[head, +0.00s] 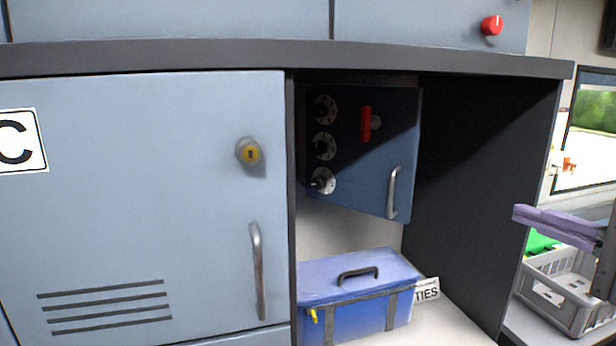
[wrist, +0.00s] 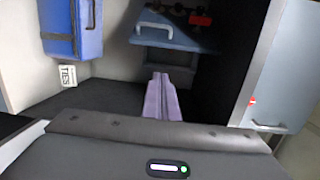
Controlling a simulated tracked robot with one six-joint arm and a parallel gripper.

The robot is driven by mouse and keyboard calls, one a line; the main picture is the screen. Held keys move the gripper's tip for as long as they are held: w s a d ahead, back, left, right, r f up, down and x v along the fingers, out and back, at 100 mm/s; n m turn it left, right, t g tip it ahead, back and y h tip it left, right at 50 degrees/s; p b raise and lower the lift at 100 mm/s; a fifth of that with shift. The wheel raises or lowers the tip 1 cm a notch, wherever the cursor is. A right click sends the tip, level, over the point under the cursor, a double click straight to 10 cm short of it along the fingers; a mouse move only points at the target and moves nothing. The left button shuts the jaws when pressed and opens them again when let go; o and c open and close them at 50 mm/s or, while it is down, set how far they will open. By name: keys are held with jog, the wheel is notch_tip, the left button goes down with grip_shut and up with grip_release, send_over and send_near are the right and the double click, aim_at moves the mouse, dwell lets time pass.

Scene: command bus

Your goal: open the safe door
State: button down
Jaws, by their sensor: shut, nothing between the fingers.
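The safe door (head: 350,170) is a dark blue panel high in the shadowed niche, with three round dials on its left, a red lever (head: 366,124) and a silver handle (head: 393,192) at lower right. Its lower edge slants down to the right; I cannot tell whether it is ajar. In the wrist view, the safe door (wrist: 185,40) and its handle (wrist: 154,25) are at top centre, beyond my fingers. My gripper (head: 519,214) has purple fingers, shut and empty, right of the niche in the head view and apart from the handle. It also shows in the wrist view (wrist: 160,77).
A blue case (head: 350,290) with a black handle stands on the niche floor below the safe. A light blue cabinet door (head: 130,230) with a yellow lock is at left. A dark niche wall (head: 480,190) is at right, with a grey crate (head: 560,297) beyond it.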

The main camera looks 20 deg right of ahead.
jog(key=shift+m+t+h, duration=0.4)
jog(key=shift+t+h, duration=0.1)
jog(key=shift+h, duration=0.4)
jog(key=s+d+r, duration=0.2)
jog(key=d, duration=0.1)
jog(key=shift+s+r, duration=0.3)
jog(key=shift+r, duration=0.05)
jog(key=shift+w, duration=0.1)
jog(key=w+a, duration=0.1)
jog(key=w, duration=2.9)
jog(key=shift+a, duration=0.1)
